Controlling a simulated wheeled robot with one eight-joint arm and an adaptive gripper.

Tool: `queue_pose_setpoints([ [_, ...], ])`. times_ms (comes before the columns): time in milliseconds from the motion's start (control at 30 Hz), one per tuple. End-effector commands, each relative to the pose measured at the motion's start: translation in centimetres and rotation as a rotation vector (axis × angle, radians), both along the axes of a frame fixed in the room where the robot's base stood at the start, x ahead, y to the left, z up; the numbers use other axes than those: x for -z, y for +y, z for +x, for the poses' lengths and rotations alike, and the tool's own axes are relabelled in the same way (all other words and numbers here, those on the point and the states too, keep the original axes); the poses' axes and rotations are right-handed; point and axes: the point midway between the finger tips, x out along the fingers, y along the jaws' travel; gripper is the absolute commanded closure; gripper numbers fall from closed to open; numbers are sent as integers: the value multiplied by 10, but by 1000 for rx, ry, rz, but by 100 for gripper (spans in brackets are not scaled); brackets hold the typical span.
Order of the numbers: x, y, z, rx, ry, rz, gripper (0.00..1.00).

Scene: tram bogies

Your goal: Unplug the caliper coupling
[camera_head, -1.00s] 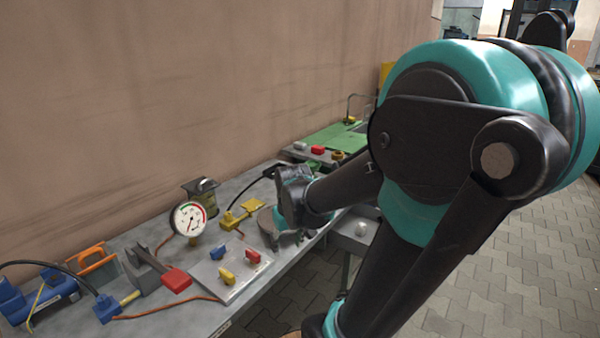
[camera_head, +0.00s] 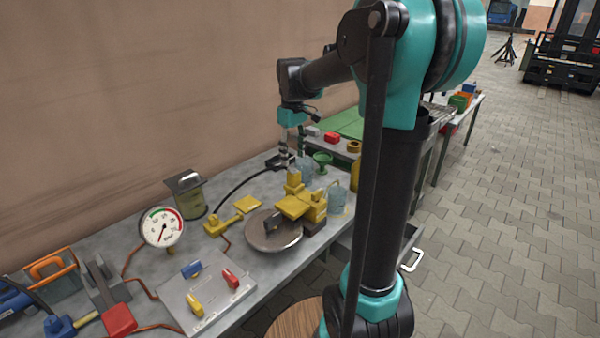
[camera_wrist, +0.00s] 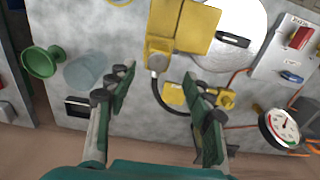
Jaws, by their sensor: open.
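The yellow caliper (camera_head: 297,206) stands by the round metal brake disc (camera_head: 272,236) on the grey bench. In the wrist view the yellow caliper (camera_wrist: 160,30) is at the top, with a small grey coupling (camera_wrist: 157,62) at its lower edge. A black hose (camera_wrist: 168,105) curves from there toward a yellow valve fitting (camera_wrist: 222,98). My gripper (camera_head: 292,160) points down above the bench behind the caliper. In the wrist view my gripper (camera_wrist: 158,80) is open and empty, its fingertips either side of the coupling and hose end. I cannot tell their height gap.
A clear jar (camera_wrist: 88,75) and a green funnel (camera_wrist: 40,62) stand beside the left finger in the wrist view. A pressure gauge (camera_head: 161,228), a switch plate (camera_head: 208,292) and a metal canister (camera_head: 187,193) occupy the bench's left. The wall (camera_head: 150,90) runs behind.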

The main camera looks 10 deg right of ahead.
Motion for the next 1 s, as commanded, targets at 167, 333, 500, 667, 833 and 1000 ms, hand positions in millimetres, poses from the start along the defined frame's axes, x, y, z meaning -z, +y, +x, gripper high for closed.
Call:
queue_pose_setpoints([
  [167,-2,1,2,-7,4,-1,48],
  [333,-2,1,1,-6,4,-1,48],
  [500,2,0,2,-5,4,0,48],
  [667,16,0,2,-5,4,0,48],
  [833,38,1,2,-5,4,0,48],
  [1000,61,0,2,-5,4,0,48],
])
